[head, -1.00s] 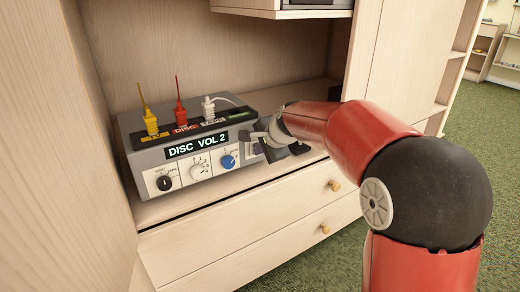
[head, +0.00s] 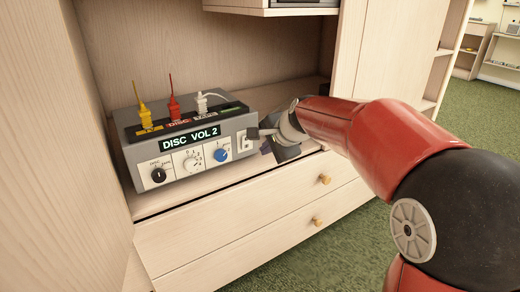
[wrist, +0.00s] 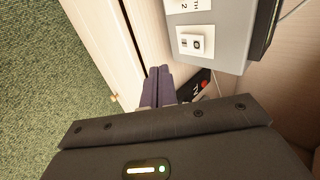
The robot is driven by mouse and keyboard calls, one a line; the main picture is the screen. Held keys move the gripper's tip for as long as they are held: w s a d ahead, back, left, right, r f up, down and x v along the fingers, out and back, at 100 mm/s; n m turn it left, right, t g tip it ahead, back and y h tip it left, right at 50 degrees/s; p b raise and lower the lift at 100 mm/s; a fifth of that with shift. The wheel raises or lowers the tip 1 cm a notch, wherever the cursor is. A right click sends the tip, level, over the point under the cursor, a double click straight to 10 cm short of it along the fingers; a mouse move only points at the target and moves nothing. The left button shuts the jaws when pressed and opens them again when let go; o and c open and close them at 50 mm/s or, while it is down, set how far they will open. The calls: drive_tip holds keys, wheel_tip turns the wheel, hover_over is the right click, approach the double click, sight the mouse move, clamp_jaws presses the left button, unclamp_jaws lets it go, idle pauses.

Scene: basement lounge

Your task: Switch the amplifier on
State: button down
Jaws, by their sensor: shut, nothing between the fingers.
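The grey amplifier (head: 205,178) stands on the cabinet shelf, its display (head: 190,144) lit and reading "DISC VOL 2". A white switch plate (head: 245,143) is at the right end of its front. The plate and its dark-marked switch also show in the wrist view (wrist: 195,42); I cannot tell the switch's position for certain. My gripper (head: 266,147) is just right of the plate in the head view, partly hidden by its own body. In the wrist view its fingers (wrist: 159,85) are together and empty, below and left of the plate, apparently apart from it.
The front has a black knob (head: 158,175), a white knob (head: 192,161) and a blue knob (head: 221,155). Yellow, red and white plugs stand on top. Drawers (head: 250,215) lie below, a cabinet wall (head: 60,150) at left. A dark item with a red spot (wrist: 204,85) lies beyond my fingers.

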drive_tip(key=shift+s+d+f+v, duration=0.1)
drive_tip(key=shift+f+v, duration=0.05)
drive_tip(key=shift+v, duration=0.7)
drive_tip(key=shift+s+d+f+v, duration=0.1)
drive_tip(key=shift+s+v, duration=0.05)
drive_tip(key=shift+v, duration=0.7)
drive_tip(key=shift+s+d+f+v, duration=0.1)
drive_tip(key=shift+f+v, duration=0.05)
drive_tip(key=shift+v, duration=0.7)
